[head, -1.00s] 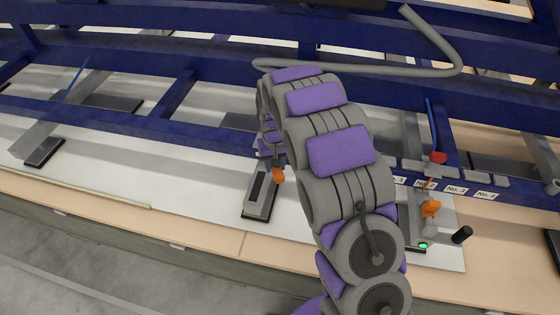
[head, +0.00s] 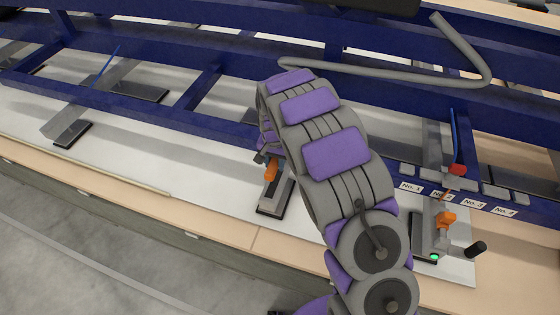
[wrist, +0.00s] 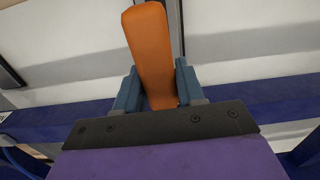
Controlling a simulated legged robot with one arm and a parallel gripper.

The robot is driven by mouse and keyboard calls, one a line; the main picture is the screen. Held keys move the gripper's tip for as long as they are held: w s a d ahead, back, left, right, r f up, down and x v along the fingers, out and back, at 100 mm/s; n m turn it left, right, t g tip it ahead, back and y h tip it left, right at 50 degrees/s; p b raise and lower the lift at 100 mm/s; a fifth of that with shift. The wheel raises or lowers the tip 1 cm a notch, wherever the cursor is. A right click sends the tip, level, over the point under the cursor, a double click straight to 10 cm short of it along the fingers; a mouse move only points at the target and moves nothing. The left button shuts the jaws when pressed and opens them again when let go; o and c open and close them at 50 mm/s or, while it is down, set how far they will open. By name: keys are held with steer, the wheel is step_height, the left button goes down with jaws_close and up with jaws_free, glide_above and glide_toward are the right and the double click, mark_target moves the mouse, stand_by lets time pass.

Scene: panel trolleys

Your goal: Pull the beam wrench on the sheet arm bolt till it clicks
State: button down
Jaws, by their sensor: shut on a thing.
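My gripper (wrist: 150,88) is shut on an orange handle (wrist: 152,50), which stands up between its two blue-grey fingers in the wrist view. In the head view the orange handle (head: 271,170) shows just below the end of my arm, in front of a grey sheet arm (head: 278,192) with a black foot. It looks like the wrench's handle. The wrench's head, the bolt and any scale are hidden, so I cannot tell how they meet.
A blue trolley frame (head: 200,92) runs across the back, with a bent grey bar (head: 400,75) above. At right are another grey arm with an orange part (head: 445,220), a red knob (head: 457,169), a green light (head: 434,257) and numbered labels. Floor (head: 120,240) is clear at lower left.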

steer(key=shift+w+a+r+m+p, duration=0.3)
steer(key=shift+a+r+m, duration=0.25)
steer(key=shift+a, duration=0.15)
steer(key=shift+w+a+r+m+p, duration=0.3)
steer(key=shift+a+r+m, duration=0.25)
steer(key=shift+a, duration=0.15)
steer(key=c, duration=1.2)
jaws_free()
jaws_close()
step_height(320, 180, up, 5)
steer(key=shift+f+p, duration=0.1)
steer(key=shift+p, duration=0.6)
steer(key=shift+d, duration=0.1)
